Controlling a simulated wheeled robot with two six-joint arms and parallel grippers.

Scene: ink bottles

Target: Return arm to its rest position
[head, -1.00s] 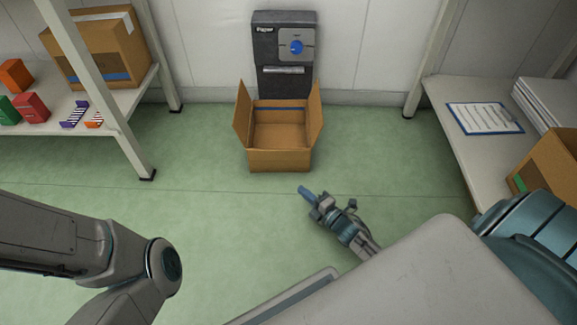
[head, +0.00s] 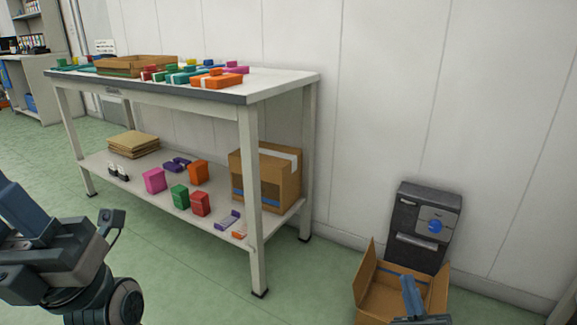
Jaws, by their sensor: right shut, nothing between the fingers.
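My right gripper (head: 409,295) shows at the bottom right, its blue fingers shut with nothing between them. It appears in front of the open cardboard box (head: 365,284) and hides part of its inside. I cannot tell its exact distance from the box. My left gripper (head: 14,212) is at the left edge, partly cut off by the frame. Its blue finger part points up and left, and whether it is open or shut is unclear. My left wrist shows below it.
A dark machine with a blue button (head: 421,228) stands against the wall behind the box. A two-level table (head: 281,84) holds colored boxes and a shallow cardboard tray (head: 125,72). Its lower shelf holds small boxes and a larger carton (head: 281,180). Green floor (head: 185,262) is open in front.

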